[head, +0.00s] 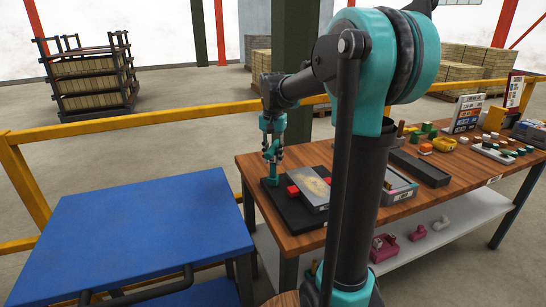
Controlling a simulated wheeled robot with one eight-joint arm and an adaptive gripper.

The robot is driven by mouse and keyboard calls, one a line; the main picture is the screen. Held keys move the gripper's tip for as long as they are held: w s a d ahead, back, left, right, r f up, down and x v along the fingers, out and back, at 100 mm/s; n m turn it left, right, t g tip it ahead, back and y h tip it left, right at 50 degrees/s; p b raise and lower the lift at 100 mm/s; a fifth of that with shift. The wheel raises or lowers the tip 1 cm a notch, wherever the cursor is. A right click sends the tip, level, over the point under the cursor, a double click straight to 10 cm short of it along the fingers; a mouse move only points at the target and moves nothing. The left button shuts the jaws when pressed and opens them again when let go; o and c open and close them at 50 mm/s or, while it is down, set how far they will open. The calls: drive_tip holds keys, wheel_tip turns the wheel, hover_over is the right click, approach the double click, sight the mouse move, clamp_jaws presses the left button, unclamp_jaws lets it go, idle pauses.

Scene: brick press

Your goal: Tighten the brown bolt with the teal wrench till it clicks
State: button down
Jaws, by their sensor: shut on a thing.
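My gripper (273,152) points down over the left end of the wooden table. It is shut on a slim teal piece, which looks like the teal wrench (271,181). The wrench's lower end is close to a black plate (288,212) at the table's left edge; I cannot tell whether it touches. I cannot make out the brown bolt, which may be hidden or too small to see. Just right of the wrench, a grey block (316,193) with red parts (293,191) sits on the black plate.
My arm's column blocks part of the table (408,206). Right of it are a grey bin (401,190), a long black tray (420,169) and small coloured blocks (445,144). A blue table (150,230) stands clear at left. A yellow rail (130,121) runs behind.

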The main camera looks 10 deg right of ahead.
drive_tip(key=shift+m, duration=0.7)
drive_tip(key=shift+m, duration=1.2)
drive_tip(key=shift+w+m, duration=0.1)
drive_tip(key=shift+m, duration=1.1)
drive_tip(key=shift+n, duration=0.3)
